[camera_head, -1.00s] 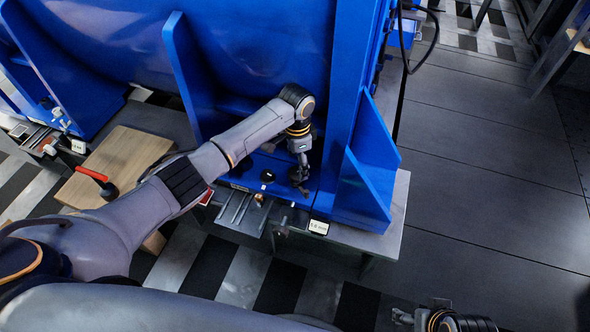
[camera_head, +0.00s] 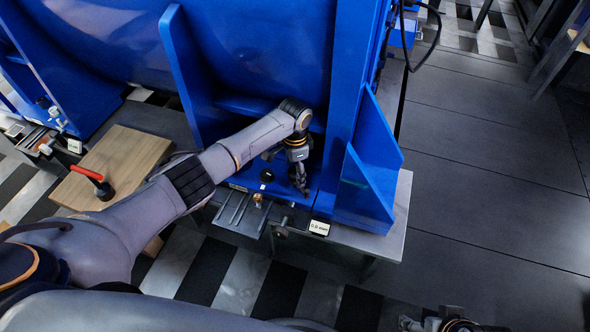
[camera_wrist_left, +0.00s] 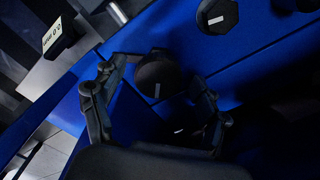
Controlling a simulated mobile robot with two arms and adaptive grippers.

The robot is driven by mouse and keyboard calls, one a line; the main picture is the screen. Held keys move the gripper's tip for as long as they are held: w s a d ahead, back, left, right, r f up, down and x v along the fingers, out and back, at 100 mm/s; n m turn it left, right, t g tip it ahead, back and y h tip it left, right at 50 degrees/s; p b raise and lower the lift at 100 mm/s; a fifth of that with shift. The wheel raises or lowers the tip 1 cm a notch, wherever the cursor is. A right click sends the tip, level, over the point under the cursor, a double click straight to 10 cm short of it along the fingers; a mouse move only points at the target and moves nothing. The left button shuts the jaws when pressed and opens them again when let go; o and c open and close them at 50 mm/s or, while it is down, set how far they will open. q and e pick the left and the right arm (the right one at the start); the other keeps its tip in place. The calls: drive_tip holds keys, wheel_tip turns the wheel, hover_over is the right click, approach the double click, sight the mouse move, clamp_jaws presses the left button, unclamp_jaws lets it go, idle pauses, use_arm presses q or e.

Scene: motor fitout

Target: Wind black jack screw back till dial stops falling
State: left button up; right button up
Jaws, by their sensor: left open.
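My left gripper (camera_head: 300,187) is over the blue motor foot, pointing down, beside the upright blue plate. In the left wrist view its open fingers (camera_wrist_left: 155,110) stand either side of a black screw head (camera_wrist_left: 157,80) with a white mark. I take this head for the black jack screw; whether the fingers touch it I cannot tell. The dial's white readout (camera_head: 319,228) sits at the table edge and seems to read 0.0 mm; it also shows in the left wrist view (camera_wrist_left: 58,35). My right gripper (camera_head: 432,323) is cut off at the bottom edge.
Another black head (camera_wrist_left: 217,15) with a white label is close by. A grey slotted bracket (camera_head: 242,212) and a dark knob (camera_head: 281,232) stick out at the table front. A red-handled tool (camera_head: 98,184) rests on a wooden board (camera_head: 125,160). The floor at right is clear.

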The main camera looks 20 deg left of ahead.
use_arm(q)
drive_tip(key=c, duration=1.2)
drive_tip(key=shift+s+d+r+n+p, duration=0.1)
drive_tip(key=shift+r+n+p, duration=0.05)
drive_tip(key=shift+n+p, duration=1.05)
drive_tip(key=shift+p, duration=0.1)
drive_tip(key=n+p, duration=0.2)
drive_tip(key=n, duration=0.1)
drive_tip(key=shift+d, duration=0.1)
drive_tip(key=n+p, duration=0.2)
drive_tip(key=n, duration=0.3)
drive_tip(key=shift+d+n, duration=0.1)
drive_tip(key=shift+n, duration=0.3)
drive_tip(key=shift+n+p, duration=0.4)
drive_tip(key=shift+n, duration=1.8)
use_arm(e)
wheel_tip(320, 180, down, 18)
drive_tip(key=s+g, duration=0.1)
drive_tip(key=shift+s+f, duration=0.1)
drive_tip(key=shift+s, duration=0.05)
